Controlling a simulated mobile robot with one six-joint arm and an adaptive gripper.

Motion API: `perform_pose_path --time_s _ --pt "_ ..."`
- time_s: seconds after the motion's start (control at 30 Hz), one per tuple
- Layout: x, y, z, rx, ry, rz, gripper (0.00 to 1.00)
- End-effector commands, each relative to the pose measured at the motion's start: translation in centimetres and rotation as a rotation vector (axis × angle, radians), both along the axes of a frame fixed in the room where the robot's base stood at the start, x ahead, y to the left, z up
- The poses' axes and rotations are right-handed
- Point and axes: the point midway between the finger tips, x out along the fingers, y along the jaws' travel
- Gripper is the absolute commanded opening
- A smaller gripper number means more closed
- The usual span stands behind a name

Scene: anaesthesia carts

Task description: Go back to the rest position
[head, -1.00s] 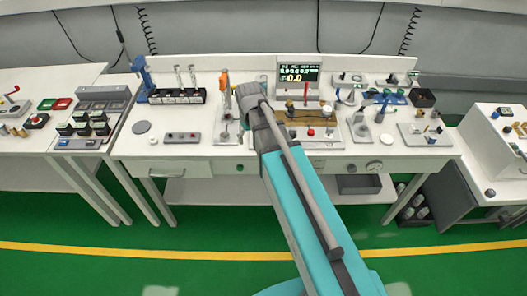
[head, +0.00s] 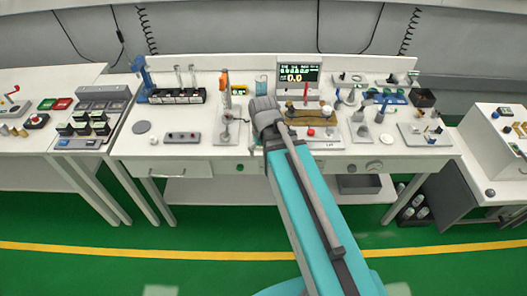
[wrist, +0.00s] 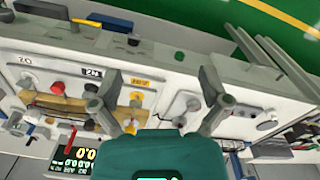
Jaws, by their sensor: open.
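My gripper (wrist: 158,88) shows in the wrist view with its two dark grey fingers spread wide apart and nothing between them. In the head view my arm reaches to the front part of the white middle bench (head: 200,148), and its wrist hides the fingers. A brass-coloured block with knobs (head: 312,117) is just right of my wrist in the head view. It also shows at the left in the wrist view (wrist: 50,103), beside the left finger.
A display (head: 299,75) stands behind the block. An orange-topped upright device (head: 224,90) and a rack of vials (head: 178,96) are to the left. Blue-handled items (head: 382,108) stand to the right. Green floor (head: 100,262) in front of the benches looks clear.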

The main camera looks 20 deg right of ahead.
Motion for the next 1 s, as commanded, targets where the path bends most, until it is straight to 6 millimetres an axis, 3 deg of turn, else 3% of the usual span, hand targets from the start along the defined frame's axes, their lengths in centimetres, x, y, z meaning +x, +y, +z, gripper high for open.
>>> perform_pose_path --time_s 0.17,0.4,1.0 --pt "-0.4 -0.1 0.0 0.0 0.0 -0.006 0.96" --pt "-2.9 -0.7 0.0 0.0 0.0 -0.067 0.96" --pt "-2.7 -0.7 0.0 0.0 0.0 -0.067 0.96"
